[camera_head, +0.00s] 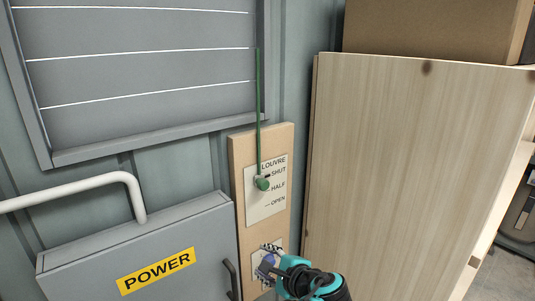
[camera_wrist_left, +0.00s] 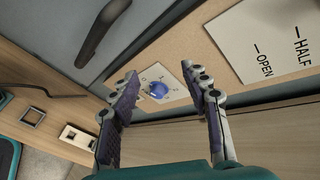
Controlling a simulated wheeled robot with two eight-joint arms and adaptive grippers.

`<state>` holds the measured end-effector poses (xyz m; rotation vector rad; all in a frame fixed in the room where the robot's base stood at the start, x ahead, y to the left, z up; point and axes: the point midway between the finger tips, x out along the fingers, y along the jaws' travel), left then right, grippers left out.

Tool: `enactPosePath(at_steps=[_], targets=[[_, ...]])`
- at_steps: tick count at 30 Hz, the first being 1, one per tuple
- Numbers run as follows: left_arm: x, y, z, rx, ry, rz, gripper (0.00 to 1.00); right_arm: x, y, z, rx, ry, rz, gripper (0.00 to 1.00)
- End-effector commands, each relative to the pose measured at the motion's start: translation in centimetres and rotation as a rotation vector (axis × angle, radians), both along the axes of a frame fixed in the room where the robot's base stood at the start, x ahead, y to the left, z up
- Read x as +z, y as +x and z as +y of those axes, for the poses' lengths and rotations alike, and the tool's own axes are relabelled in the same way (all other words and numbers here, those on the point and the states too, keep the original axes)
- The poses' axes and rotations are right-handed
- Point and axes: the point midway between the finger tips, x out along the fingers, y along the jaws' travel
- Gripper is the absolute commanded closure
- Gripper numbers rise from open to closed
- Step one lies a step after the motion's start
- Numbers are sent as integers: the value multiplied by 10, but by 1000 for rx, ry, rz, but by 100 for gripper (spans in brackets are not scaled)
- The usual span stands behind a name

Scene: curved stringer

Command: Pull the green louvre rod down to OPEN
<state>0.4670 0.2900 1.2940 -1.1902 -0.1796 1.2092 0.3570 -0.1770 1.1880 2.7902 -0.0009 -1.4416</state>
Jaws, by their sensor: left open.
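The green louvre rod (camera_head: 258,110) hangs upright in front of the louvre's right edge in the head view. Its green end knob (camera_head: 263,184) is over the white scale plate (camera_head: 270,205), level in the picture with the space between the SHUT and HALF marks, above OPEN. My left gripper (camera_head: 267,262) is below the knob and apart from it, near the lower end of the wooden board. In the left wrist view the gripper (camera_wrist_left: 162,86) is open and empty, with its fingers spread either side of a blue knob behind them. The rod is out of that view. My right gripper is not seen.
The grey POWER box (camera_head: 150,260) with a dark handle (camera_head: 231,279) stands left of the board (camera_head: 284,160). A pale pipe (camera_head: 80,190) runs above it. A tall wooden cabinet (camera_head: 400,170) closes off the right side. The blue knob (camera_wrist_left: 157,90) sits on a small white plate.

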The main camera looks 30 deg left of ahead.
Motion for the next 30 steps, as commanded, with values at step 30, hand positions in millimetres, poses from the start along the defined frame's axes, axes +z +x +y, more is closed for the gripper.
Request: enactPosePath(at_steps=[30], targets=[[176,79,44,2,585,147,53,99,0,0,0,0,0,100]])
